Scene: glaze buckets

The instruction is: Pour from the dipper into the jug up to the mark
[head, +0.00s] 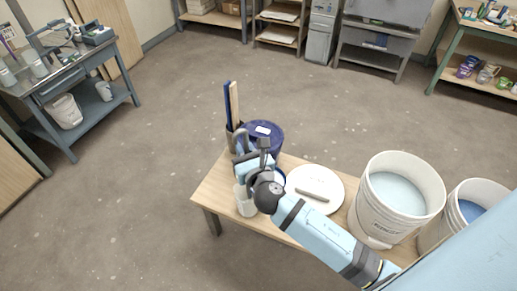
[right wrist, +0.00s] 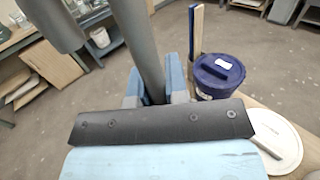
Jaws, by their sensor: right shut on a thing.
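My right gripper (head: 250,166) is shut on a grey handle (right wrist: 146,50), which I take to be the dipper's. In the right wrist view the handle rises between the two blue fingers (right wrist: 154,88). A grey rounded part (right wrist: 52,22) shows at the upper left there, probably the dipper's cup. My left gripper is not in view.
On the wooden table (head: 213,190) are a dark blue lidded bucket (right wrist: 219,76), a round white lid (head: 330,182), and a white bucket of pale blue glaze (head: 395,190). Another white bucket (head: 433,238) holds blue glaze. Upright sticks (head: 230,103) stand behind the gripper.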

